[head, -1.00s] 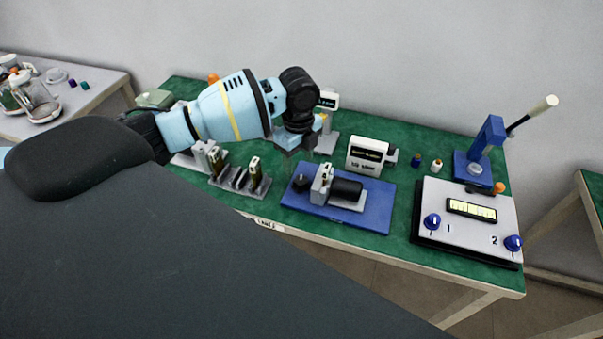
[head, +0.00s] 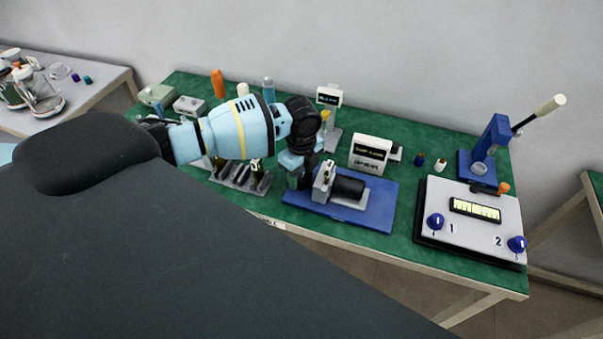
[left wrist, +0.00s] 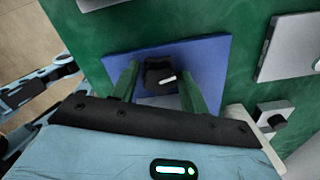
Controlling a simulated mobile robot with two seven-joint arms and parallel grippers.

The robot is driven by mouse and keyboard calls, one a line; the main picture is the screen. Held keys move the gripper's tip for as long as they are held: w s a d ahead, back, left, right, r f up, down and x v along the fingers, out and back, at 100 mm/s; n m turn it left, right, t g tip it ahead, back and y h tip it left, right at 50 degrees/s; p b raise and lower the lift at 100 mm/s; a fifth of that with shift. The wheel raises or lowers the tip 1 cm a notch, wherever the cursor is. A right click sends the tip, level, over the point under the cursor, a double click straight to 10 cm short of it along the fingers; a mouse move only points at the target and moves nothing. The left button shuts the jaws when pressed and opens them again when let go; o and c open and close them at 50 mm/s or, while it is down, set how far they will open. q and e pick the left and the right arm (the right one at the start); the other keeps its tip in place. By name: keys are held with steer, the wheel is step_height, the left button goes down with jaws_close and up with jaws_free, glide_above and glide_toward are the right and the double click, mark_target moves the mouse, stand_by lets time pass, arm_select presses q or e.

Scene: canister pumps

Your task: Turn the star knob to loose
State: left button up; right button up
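The star knob (left wrist: 160,76) shows in the left wrist view as a dark knob with a white mark, on a blue base plate (left wrist: 208,56). In the head view the knob is hidden behind my left gripper (head: 298,180), which is low over the left end of the blue plate (head: 382,212). In the left wrist view the gripper's two green fingers (left wrist: 158,82) are apart, one on each side of the knob. A gap seems to show on both sides; contact is hard to tell.
A grey block with a black cylinder (head: 349,187) stands on the plate just right of my gripper. A white display box (head: 369,154) is behind it. A rack with brass-coloured parts (head: 240,178) is to the left. A control box (head: 470,220) and a lever press (head: 490,145) are to the right.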

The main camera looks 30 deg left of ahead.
arm_select(q)
steer(key=c, duration=0.7)
arm_select(e)
steer(key=shift+w, duration=0.1)
arm_select(q)
steer(key=shift+r+n+p, duration=0.15)
steer(key=shift+n+p, duration=0.4)
steer(key=shift+n, duration=0.65)
steer(key=n, duration=0.2)
steer(key=shift+n+p, duration=0.3)
steer(key=n, duration=0.5)
steer(key=shift+s+d, duration=0.1)
steer(key=shift+s, duration=0.1)
steer(key=shift+n, duration=2.5)
arm_select(e)
steer(key=shift+w+d+r+t, duration=0.15)
steer(key=shift+w+r, duration=0.35)
steer(key=shift+r, duration=0.1)
steer(key=shift+w+d+r+t, duration=0.1)
steer(key=shift+w+r+t, duration=0.05)
steer(key=shift+w+r, duration=0.35)
